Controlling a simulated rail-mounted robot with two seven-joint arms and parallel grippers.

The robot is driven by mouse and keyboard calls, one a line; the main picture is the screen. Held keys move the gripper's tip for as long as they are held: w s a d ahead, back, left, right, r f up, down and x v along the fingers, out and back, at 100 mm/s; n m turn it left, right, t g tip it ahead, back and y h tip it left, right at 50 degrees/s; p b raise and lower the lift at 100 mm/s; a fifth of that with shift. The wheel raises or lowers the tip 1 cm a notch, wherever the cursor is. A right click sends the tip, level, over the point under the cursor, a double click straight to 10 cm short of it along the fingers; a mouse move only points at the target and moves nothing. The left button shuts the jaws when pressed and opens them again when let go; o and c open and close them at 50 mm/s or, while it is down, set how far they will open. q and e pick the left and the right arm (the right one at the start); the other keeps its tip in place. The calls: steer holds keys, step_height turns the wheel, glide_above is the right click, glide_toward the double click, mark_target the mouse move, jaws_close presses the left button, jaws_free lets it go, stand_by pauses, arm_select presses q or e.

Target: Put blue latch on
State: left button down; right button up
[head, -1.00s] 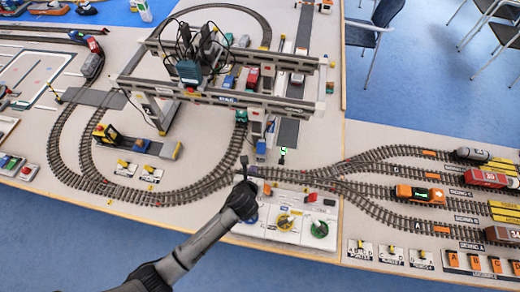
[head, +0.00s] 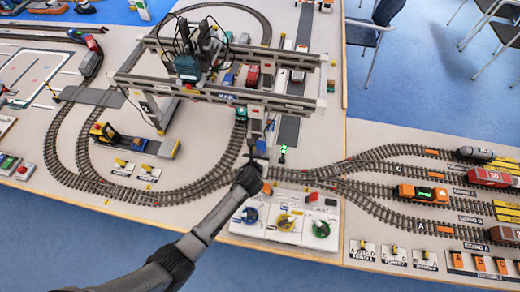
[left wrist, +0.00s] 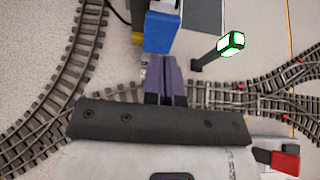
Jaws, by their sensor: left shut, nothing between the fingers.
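My left gripper (head: 255,152) is shut and empty, held over the track just behind the white control panel (head: 268,235). In the left wrist view its fingers (left wrist: 167,68) are together and point at a small blue block (left wrist: 160,31) just beyond them. I cannot tell whether they touch it. That blue block (head: 261,146) is small in the head view, by the front leg of the gantry crane. My right gripper is out of view.
A gantry crane (head: 235,90) spans the tracks behind my gripper. A signal post with a green light (left wrist: 230,42) stands right of the fingers. A red rocker switch (left wrist: 285,162) is on the panel.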

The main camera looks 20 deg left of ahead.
mark_target(261, 145)
arm_select(q)
steer(key=shift+w+a+f+b, duration=0.1)
steer(key=shift+w+f+b, duration=0.1)
steer(key=shift+w, duration=0.45)
steer(key=shift+w+a+f+b, duration=0.1)
steer(key=shift+w+a+f, duration=0.1)
steer(key=shift+w, duration=0.5)
steer(key=shift+w+a+f+b, duration=0.1)
steer(key=shift+w+f, duration=0.1)
steer(key=shift+w, duration=0.45)
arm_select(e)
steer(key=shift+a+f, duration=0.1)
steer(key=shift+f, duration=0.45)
